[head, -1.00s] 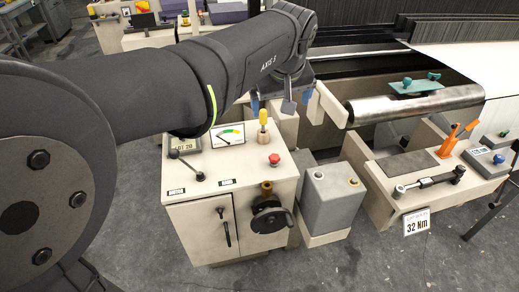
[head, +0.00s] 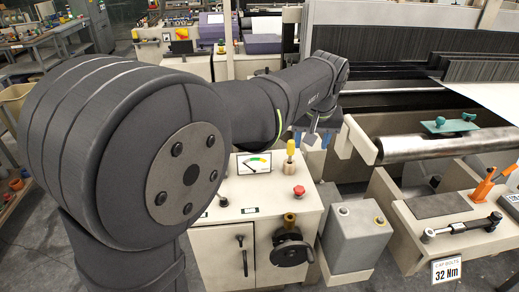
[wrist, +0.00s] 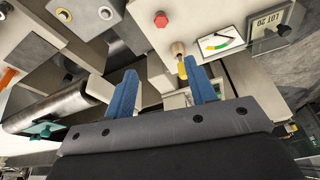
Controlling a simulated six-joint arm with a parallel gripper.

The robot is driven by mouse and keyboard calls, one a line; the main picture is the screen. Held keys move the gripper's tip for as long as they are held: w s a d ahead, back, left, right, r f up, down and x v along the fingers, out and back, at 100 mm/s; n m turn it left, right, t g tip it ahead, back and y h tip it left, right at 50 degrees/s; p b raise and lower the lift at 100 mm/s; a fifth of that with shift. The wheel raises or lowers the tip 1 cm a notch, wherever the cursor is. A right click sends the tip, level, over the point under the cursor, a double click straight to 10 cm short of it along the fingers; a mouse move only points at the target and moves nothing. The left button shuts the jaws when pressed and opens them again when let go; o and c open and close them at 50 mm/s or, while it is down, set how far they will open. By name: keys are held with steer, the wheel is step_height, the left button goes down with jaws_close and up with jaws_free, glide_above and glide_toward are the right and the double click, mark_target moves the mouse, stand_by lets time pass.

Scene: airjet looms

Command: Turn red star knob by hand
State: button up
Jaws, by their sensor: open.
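The red star knob (head: 299,191) sits on the top of the cream cabinet (head: 232,225), near its right edge, in the head view. It also shows in the wrist view (wrist: 161,19) at the top middle. My gripper (wrist: 163,78) is open, with its two blue fingers apart and nothing held between them. In the head view my gripper (head: 312,138) hangs beyond the cabinet's back edge, apart from the red knob. A yellow-handled knob (head: 290,151) stands between the red knob and my gripper in the head view.
A gauge (head: 254,163) stands at the cabinet's back. A black handwheel (head: 291,249) juts from its front. A grey box (head: 355,235) stands to the right. Further right are a metal roller (head: 440,143), a torque wrench (head: 462,227) and an orange-handled tool (head: 483,188).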

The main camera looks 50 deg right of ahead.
mark_target(300, 188)
steer(key=w+d+f+m+y, duration=0.1)
steer(key=d+f+m, duration=0.1)
steer(key=f, duration=0.3)
steer(key=w+d+f+m+g+y, duration=0.1)
steer(key=w+d+f+m, duration=0.1)
steer(key=f, duration=0.4)
steer(key=w+d+f+m, duration=0.2)
steer(key=d+f+m, duration=0.1)
steer(key=f, duration=0.3)
steer(key=shift+d+g+y, duration=0.4)
steer(key=shift+f, duration=3.85)
steer(key=shift+f, duration=0.1)
steer(key=c, duration=0.7)
